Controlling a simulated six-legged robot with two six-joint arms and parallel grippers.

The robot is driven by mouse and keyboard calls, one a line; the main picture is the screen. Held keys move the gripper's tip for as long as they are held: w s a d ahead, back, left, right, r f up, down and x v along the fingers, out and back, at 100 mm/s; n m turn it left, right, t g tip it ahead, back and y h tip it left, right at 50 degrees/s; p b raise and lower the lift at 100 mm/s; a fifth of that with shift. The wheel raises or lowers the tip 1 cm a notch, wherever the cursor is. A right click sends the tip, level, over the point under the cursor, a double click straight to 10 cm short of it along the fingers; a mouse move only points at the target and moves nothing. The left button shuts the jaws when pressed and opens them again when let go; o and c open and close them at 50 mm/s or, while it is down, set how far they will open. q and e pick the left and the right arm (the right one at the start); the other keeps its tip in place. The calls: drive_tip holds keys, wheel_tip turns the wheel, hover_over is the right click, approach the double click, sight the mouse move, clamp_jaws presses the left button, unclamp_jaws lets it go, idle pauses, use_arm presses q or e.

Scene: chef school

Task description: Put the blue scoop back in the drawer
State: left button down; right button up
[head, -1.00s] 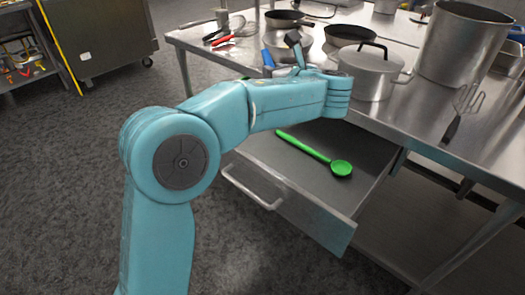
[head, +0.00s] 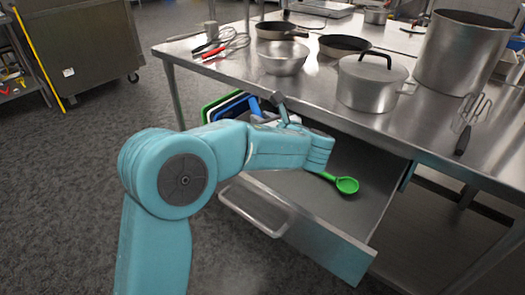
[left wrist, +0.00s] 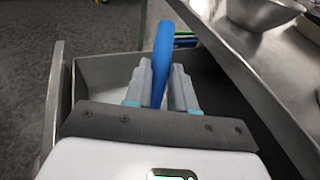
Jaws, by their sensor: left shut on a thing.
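My left gripper (head: 270,109) is shut on the blue scoop (head: 255,107), at and just below the table edge near the back left of the open drawer (head: 292,228). In the left wrist view, the two grey fingers (left wrist: 161,90) clasp the scoop's blue handle (left wrist: 163,50), which points up and away. The drawer's wall (left wrist: 92,72) shows behind and left of the fingers. The scoop's other end is hidden. A green ladle (head: 346,185) lies in the drawer, partly hidden by my arm. My right gripper is not in view.
The steel table (head: 320,97) overhangs the drawer. Cutting boards (head: 222,103) stand below the table at left. The drawer's front right is free.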

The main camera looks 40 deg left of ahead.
use_arm(q)
wheel_tip(320, 180, down, 2)
drive_tip(key=shift+w+f, duration=0.15)
drive_tip(key=shift+f, duration=0.05)
wheel_tip(320, 180, down, 6)
drive_tip(key=shift+r+b, duration=0.2)
drive_tip(key=shift+b, duration=0.6)
drive_tip(key=shift+f, duration=0.25)
drive_tip(key=c, duration=0.9)
unclamp_jaws()
drive_tip(key=shift+r, duration=0.1)
drive_tip(key=shift+c, duration=0.2)
